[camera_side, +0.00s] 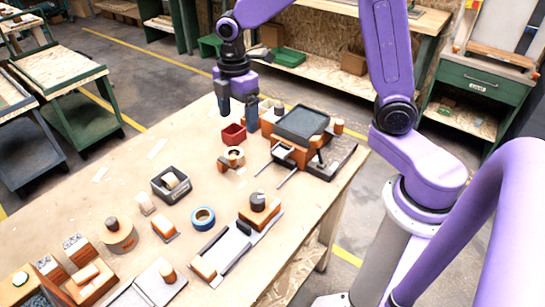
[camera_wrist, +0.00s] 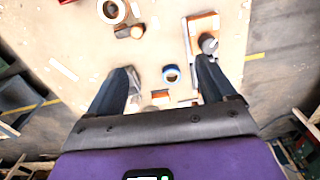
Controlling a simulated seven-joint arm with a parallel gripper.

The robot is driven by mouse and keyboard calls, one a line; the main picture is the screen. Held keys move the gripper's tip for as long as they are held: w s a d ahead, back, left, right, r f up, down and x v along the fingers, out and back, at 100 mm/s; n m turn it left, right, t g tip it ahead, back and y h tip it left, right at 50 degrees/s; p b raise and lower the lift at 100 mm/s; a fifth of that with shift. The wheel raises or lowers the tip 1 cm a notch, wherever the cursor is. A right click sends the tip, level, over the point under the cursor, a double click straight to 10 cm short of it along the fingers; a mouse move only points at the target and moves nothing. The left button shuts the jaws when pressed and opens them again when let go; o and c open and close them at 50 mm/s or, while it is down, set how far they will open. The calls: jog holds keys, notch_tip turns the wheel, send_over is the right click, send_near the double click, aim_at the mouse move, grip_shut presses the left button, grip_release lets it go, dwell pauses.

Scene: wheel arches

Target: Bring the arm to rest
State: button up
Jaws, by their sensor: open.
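My gripper (camera_side: 237,107) is open, with its two dark fingers pointing down above the far part of the workbench (camera_side: 97,205). In the side view it is close to a small red bin (camera_side: 233,134), which stands below and by the fingers. Nothing shows between the fingers in the side view. In the wrist view my gripper (camera_wrist: 164,80) has its fingers spread wide, and a blue tape ring (camera_wrist: 171,74) shows between them, on the bench farther down. The gap in height between the fingertips and the bench is hard to tell.
A machine with a dark top plate (camera_side: 302,122) stands right of the gripper. A dark open box (camera_side: 171,185), a blue tape ring (camera_side: 203,217) and several wooden blocks and fixtures lie nearer the front. A roll (camera_side: 231,156) lies near the red bin. Bare bench shows at the left.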

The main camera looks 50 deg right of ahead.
jog(key=s+d+m, duration=0.1)
jog(key=s+m, duration=0.1)
jog(key=s, duration=1.1)
jog(key=s+d+r+m, duration=0.1)
jog(key=s+m, duration=0.1)
jog(key=s, duration=1.1)
jog(key=shift+s+d+r, duration=0.15)
jog(key=shift+s+d, duration=0.1)
jog(key=shift+d, duration=0.1)
jog(key=shift+c, duration=0.3)
